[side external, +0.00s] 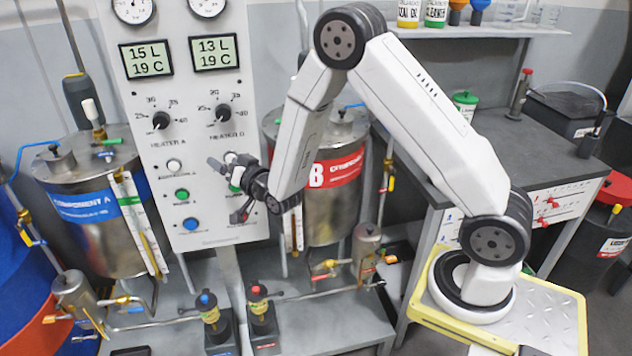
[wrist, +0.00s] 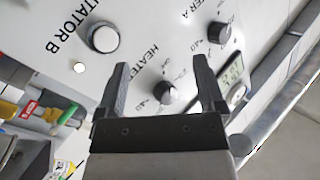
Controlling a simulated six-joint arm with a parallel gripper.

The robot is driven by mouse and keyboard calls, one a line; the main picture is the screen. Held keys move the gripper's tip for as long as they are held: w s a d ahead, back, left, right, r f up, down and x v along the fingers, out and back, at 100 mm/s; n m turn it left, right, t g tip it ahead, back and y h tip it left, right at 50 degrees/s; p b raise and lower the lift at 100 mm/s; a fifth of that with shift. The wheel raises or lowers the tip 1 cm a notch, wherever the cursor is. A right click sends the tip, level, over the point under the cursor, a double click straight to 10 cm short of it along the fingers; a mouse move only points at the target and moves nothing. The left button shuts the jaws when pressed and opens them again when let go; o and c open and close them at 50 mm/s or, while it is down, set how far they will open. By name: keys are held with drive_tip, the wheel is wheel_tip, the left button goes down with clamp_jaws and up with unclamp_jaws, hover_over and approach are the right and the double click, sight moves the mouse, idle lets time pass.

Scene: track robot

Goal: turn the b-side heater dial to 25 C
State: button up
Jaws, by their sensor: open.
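The b-side heater dial (side external: 222,112) is a black round knob on the white panel, below the right display. Its white pointer mark appears toward the lower left, below the 25 mark; the exact setting is too small to read. In the wrist view, the heater B dial (wrist: 167,93) shows between my fingers, and I see no contact. My gripper (side external: 228,190) is open and empty in front of the panel, lower in the picture than the dial. Its two dark fingers also show in the wrist view (wrist: 159,62).
The heater A dial (side external: 161,120) is left of heater B and also shows in the wrist view (wrist: 218,33). Agitator B's white button (wrist: 103,38) is near my left finger. Tank B (side external: 335,185) stands right of the panel.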

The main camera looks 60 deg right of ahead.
sight(224, 117)
drive_tip(key=r+h, duration=0.1)
drive_tip(key=h, duration=0.3)
drive_tip(key=s+r+m+g+h, duration=0.1)
drive_tip(key=r+h, duration=0.1)
drive_tip(key=h, duration=0.2)
drive_tip(key=a+r+g+h, duration=0.1)
drive_tip(key=r+h, duration=0.1)
drive_tip(key=h, duration=0.2)
drive_tip(key=shift+s+r+m+h, duration=0.2)
drive_tip(key=shift+s+m+h, duration=0.2)
drive_tip(key=shift+x, duration=3.9)
drive_tip(key=shift+f, duration=0.1)
clamp_jaws()
